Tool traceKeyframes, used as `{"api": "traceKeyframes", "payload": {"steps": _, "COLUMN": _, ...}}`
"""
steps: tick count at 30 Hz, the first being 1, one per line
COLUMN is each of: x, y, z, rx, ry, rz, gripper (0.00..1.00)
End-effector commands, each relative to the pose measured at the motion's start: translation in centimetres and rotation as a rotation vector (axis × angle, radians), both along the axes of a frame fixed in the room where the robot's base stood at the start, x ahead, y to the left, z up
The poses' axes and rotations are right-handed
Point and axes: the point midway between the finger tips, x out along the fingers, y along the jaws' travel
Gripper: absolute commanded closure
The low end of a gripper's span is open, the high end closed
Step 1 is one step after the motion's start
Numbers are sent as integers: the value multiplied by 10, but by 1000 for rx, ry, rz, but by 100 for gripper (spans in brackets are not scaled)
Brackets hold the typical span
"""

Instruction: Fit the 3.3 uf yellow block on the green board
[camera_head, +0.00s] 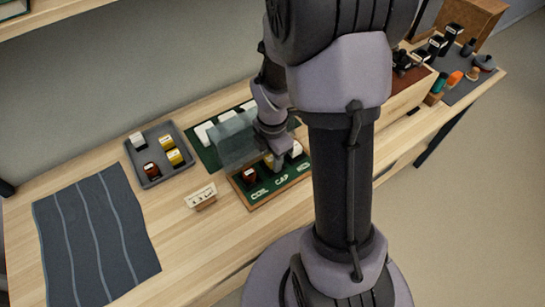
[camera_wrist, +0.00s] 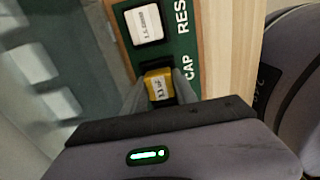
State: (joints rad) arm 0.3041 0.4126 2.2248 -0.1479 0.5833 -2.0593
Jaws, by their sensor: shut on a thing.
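The green board (camera_head: 265,190) with a wooden edge lies on the bench, marked COIL, CAP and RES. A red-brown block (camera_head: 249,174) sits at COIL and a white block (camera_head: 295,149) at RES; the white block also shows in the wrist view (camera_wrist: 144,24). My gripper (camera_wrist: 160,86) is shut on a yellow block (camera_wrist: 158,84), label up, at the dark CAP slot. Its label is too small to read surely. I cannot tell whether the block is fully seated. In the head view my gripper (camera_head: 270,162) is over the board's middle, largely hiding the block.
A grey tray (camera_head: 170,174) at left holds white, red-brown and yellow blocks. A small sign (camera_head: 201,195) stands between tray and board. A clear panel (camera_head: 236,141) and white pieces (camera_head: 204,132) are behind the board. A striped dark mat (camera_head: 95,240) lies front left.

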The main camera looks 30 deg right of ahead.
Motion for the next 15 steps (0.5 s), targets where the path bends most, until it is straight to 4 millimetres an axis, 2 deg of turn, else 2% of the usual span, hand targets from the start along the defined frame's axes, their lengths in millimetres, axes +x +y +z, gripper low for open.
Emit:
{"api": "traceKeyframes", "payload": {"steps": 6, "x": 0, "y": 0, "z": -3, "rx": 0, "ry": 0, "rz": 0, "gripper": 100}}
{"api": "traceKeyframes", "payload": {"steps": 7, "x": 0, "y": 0, "z": -3, "rx": 0, "ry": 0, "rz": 0, "gripper": 60}}
{"api": "traceKeyframes", "payload": {"steps": 9, "x": 0, "y": 0, "z": -3, "rx": 0, "ry": 0, "rz": 0, "gripper": 47}}
{"api": "traceKeyframes", "payload": {"steps": 10, "x": 0, "y": 0, "z": -3, "rx": 0, "ry": 0, "rz": 0, "gripper": 41}}
{"api": "traceKeyframes", "payload": {"steps": 15, "x": 0, "y": 0, "z": -3, "rx": 0, "ry": 0, "rz": 0, "gripper": 41}}
